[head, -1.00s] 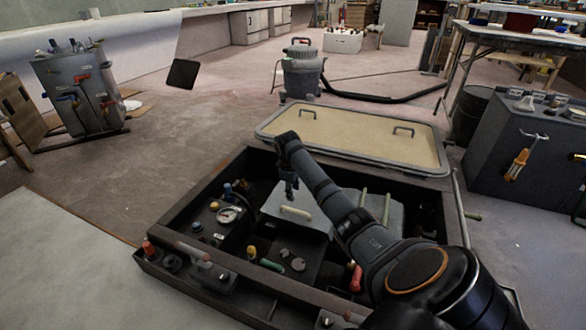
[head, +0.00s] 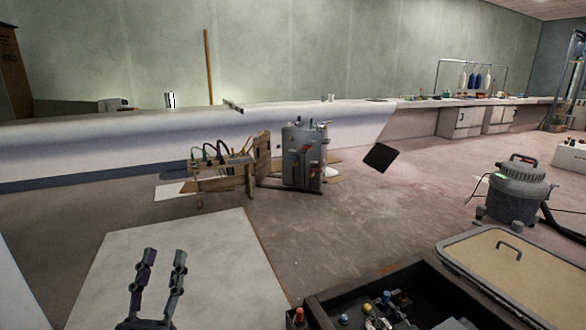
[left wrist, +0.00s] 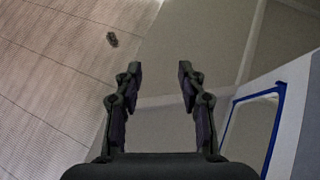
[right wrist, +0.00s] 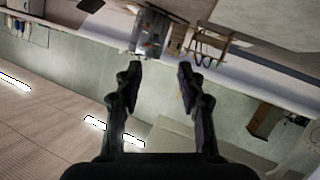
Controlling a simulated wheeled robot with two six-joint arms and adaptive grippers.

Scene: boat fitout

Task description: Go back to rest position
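My left gripper (head: 155,285) is at the lower left of the head view, fingers pointing up, apart and empty. In the left wrist view its two fingers (left wrist: 160,85) are spread with nothing between them, against the ceiling and a wall. My right gripper is outside the head view. In the right wrist view its fingers (right wrist: 157,85) are also apart and empty. That view is upside down. Neither gripper touches anything that I can see.
The dark open compartment (head: 325,307) and its tan hatch lid (head: 520,270) are at the lower right. A grey vacuum (head: 515,192) stands behind. A metal tank (head: 302,158) and a wooden rack (head: 222,182) stand before the long bench.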

